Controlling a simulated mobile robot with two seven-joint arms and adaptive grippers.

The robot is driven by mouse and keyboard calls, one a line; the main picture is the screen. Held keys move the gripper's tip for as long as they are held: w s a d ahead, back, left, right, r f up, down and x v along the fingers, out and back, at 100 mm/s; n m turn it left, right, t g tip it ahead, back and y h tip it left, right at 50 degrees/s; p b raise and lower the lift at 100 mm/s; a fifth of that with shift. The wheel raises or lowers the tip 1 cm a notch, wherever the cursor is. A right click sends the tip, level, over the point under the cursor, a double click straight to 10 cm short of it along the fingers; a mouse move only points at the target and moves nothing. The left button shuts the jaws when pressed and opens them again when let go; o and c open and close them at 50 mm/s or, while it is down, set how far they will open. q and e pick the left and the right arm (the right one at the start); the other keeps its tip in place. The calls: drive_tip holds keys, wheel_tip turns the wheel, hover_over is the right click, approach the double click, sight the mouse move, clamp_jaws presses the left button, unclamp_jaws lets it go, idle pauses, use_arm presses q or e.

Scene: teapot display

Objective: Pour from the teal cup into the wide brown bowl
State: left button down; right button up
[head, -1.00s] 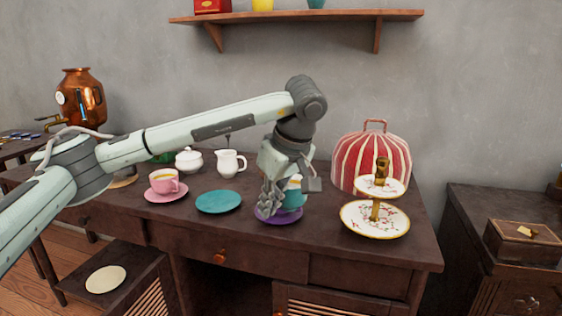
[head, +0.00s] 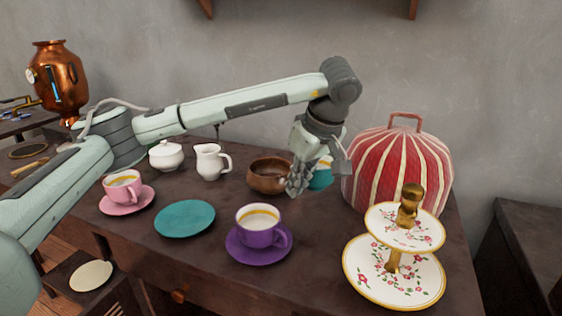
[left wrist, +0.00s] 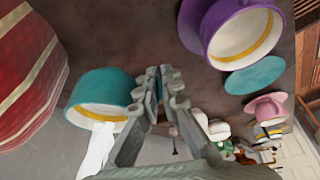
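The teal cup (head: 322,178) is at my left gripper (head: 300,186), partly hidden behind it in the head view. In the left wrist view the teal cup (left wrist: 98,92) is beside the closed-in fingers (left wrist: 166,78), its rim and pale yellow-banded inside showing. The fingers appear shut on its handle, which they hide. The cup looks close to upright, above the table. A white shape crosses its rim; I cannot tell what it is. The wide brown bowl (head: 266,178) stands on the table just left of the gripper. My right gripper is not in view.
A purple cup (head: 258,220) on a purple saucer stands in front of the bowl. A teal saucer (head: 185,219), a pink cup (head: 122,190) and a white pitcher (head: 211,162) are left. A striped cover (head: 395,165) and tiered stand (head: 350,272) are close on the right.

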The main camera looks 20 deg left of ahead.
use_arm(q)
drive_tip(key=f, duration=0.3)
drive_tip(key=shift+w+b, duration=0.3)
drive_tip(key=shift+b, duration=0.05)
drive_tip(key=shift+f, duration=0.35)
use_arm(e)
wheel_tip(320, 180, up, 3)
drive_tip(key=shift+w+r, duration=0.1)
use_arm(q)
drive_tip(key=shift+w+a+r, duration=0.1)
drive_tip(key=shift+r, duration=0.05)
